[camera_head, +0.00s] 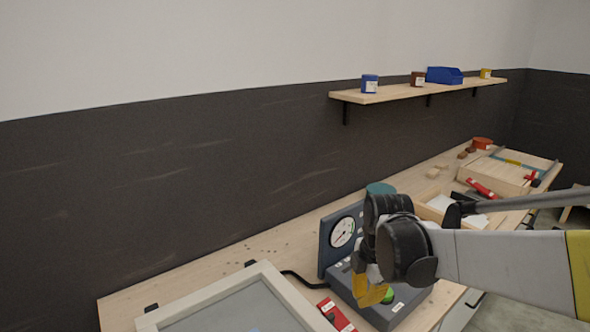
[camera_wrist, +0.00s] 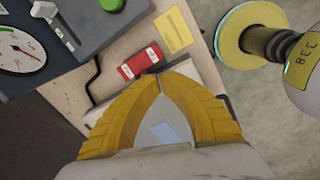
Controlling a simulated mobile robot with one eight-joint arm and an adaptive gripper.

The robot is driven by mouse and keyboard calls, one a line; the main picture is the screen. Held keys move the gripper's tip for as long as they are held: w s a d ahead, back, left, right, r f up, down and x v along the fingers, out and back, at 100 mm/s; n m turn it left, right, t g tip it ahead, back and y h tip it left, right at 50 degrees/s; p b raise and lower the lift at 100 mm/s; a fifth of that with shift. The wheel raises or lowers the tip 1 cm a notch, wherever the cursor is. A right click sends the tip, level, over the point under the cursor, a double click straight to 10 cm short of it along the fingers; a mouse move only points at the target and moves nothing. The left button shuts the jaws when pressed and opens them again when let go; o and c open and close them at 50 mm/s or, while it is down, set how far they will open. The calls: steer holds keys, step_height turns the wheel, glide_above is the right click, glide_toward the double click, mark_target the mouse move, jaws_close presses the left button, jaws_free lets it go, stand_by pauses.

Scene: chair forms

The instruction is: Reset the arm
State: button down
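My gripper (camera_head: 372,298) has yellow fingers and hangs at the end of my arm in the head view, in front of the dark control box (camera_head: 400,305). In the wrist view the two fingertips (camera_wrist: 160,80) meet, with nothing seen between them. The gripper is shut and empty. Beyond the tips lies a red block with a white label (camera_wrist: 140,62), which looks apart from the fingers. My arm reaches in from the right and hides part of the bench (camera_head: 290,240).
A round gauge (camera_head: 342,232) stands on the control box. A light frame with a grey panel (camera_head: 262,272) lies at the front left. A wooden tray (camera_head: 428,211) and a red clamp (camera_head: 480,188) are farther right. A shelf (camera_head: 390,94) is on the wall.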

steer(key=s+d+r+m+t, duration=0.1)
steer(key=s+r+m+t, duration=0.1)
steer(key=s+m, duration=0.5)
steer(key=s+d+r+m+t+b, duration=0.1)
steer(key=s+r+m+t, duration=0.2)
steer(key=s+m, duration=0.5)
steer(key=m, duration=0.6)
steer(key=shift+s+t, duration=0.3)
